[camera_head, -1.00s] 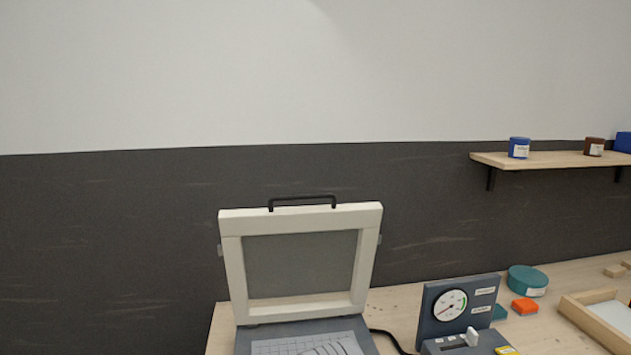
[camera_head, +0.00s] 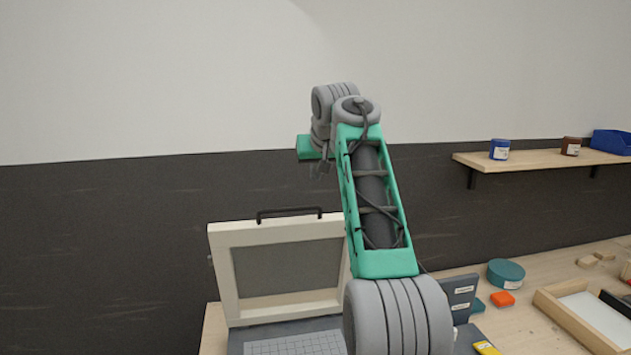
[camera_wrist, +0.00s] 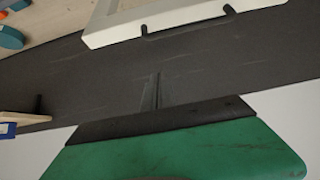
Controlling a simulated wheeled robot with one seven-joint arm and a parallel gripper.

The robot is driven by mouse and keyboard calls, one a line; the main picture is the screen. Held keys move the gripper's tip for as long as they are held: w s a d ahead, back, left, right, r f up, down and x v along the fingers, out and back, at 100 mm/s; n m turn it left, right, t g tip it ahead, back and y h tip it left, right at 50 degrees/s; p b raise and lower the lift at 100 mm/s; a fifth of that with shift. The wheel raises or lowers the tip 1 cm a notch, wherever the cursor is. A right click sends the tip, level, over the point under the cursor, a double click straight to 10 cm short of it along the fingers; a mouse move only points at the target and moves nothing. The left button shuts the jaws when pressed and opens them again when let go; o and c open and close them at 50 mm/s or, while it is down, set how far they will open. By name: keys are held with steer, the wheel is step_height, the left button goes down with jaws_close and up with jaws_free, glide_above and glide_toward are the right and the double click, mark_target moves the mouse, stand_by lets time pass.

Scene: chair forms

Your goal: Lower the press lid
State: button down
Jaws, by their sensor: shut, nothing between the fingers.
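The press lid (camera_head: 219,270) is a cream frame around a grey panel, standing raised on the grey press base (camera_head: 290,331) in the head view. A black bar handle (camera_head: 289,212) is on its top edge. My arm hides the lid's right side. In the wrist view the lid frame (camera_wrist: 110,35) and its handle (camera_wrist: 187,27) show at the top, apart from the fingers. My gripper (camera_wrist: 157,80) is shut and empty. In the head view the gripper end is small and partly hidden, above the handle and to its right.
A control box (camera_head: 462,292) with a gauge is partly hidden behind my arm. A shelf (camera_head: 530,159) with jars juts from the wall.

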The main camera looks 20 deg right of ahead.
glide_above(314, 217)
steer(key=w, duration=0.2)
step_height(314, 217, down, 6)
steer(key=shift+s+d+f+b, duration=0.1)
steer(key=shift+s+f+b, duration=0.3)
steer(key=shift+f+b, duration=0.45)
steer(key=shift+s+r, duration=0.15)
steer(key=shift+s, duration=0.55)
steer(key=shift+s+a, duration=0.25)
steer(key=shift+s, duration=0.1)
steer(key=shift+f, duration=0.25)
steer(key=shift+b, duration=0.35)
